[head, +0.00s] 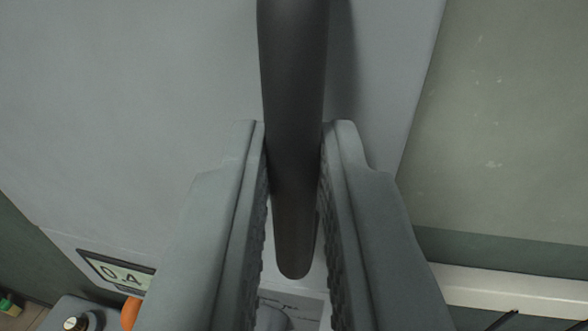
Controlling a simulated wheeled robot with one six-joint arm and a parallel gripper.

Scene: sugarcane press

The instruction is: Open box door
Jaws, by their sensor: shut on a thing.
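A dark grey bar-shaped handle (293,70) runs down from the top middle of the head view, in front of a light grey panel (140,110) that looks like the box door. My gripper (294,135) has its two fingers on either side of the handle and is shut on it near its lower part. The handle's rounded lower end shows between the fingers. The panel's right edge slants down from the top right. The handle's upper end is out of view.
A partly hidden label shows beneath the handle.

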